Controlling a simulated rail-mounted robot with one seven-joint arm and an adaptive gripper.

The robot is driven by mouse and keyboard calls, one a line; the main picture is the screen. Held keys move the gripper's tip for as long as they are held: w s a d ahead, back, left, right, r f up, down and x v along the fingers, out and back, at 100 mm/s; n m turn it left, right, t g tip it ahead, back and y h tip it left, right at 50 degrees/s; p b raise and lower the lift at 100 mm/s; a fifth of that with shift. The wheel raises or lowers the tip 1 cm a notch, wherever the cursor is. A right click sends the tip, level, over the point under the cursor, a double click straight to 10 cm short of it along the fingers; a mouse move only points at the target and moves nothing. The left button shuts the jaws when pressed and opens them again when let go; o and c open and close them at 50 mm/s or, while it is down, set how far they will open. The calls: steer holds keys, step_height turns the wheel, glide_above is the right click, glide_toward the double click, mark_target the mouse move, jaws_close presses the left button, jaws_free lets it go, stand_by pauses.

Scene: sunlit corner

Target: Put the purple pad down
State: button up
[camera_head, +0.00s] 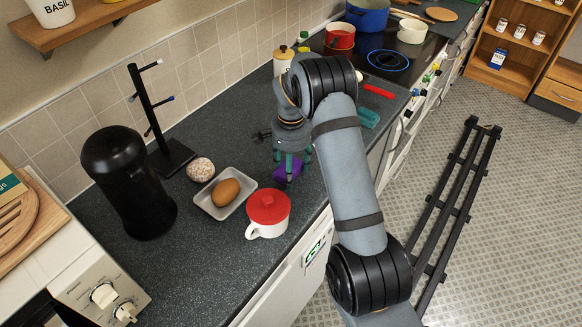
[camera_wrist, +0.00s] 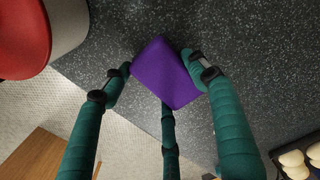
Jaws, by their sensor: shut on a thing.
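The purple pad (camera_head: 287,167) is in my gripper (camera_head: 290,165), over the dark speckled counter (camera_head: 232,142) near its front edge. In the wrist view the pad (camera_wrist: 167,74) sits tilted between the green fingers of my gripper (camera_wrist: 160,80), with fingers at its left and right and one below it. My gripper is shut on the pad. I cannot tell whether the pad touches the counter or is held a little above it.
A white mug with a red lid (camera_head: 268,208) stands close to the left of the pad. A tray (camera_head: 208,203) with a brown egg, a speckled ball (camera_head: 200,169) and a black canister (camera_head: 128,185) are further left. A green item (camera_head: 369,117) and a red-handled item (camera_head: 377,91) lie to the right.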

steer(key=shift+f, duration=0.1)
steer(key=shift+f, duration=0.1)
steer(key=shift+f+b, duration=0.15)
steer(key=shift+b, duration=0.2)
steer(key=o, duration=1)
step_height(320, 180, up, 13)
steer(key=shift+f, duration=0.2)
steer(key=shift+f, duration=0.1)
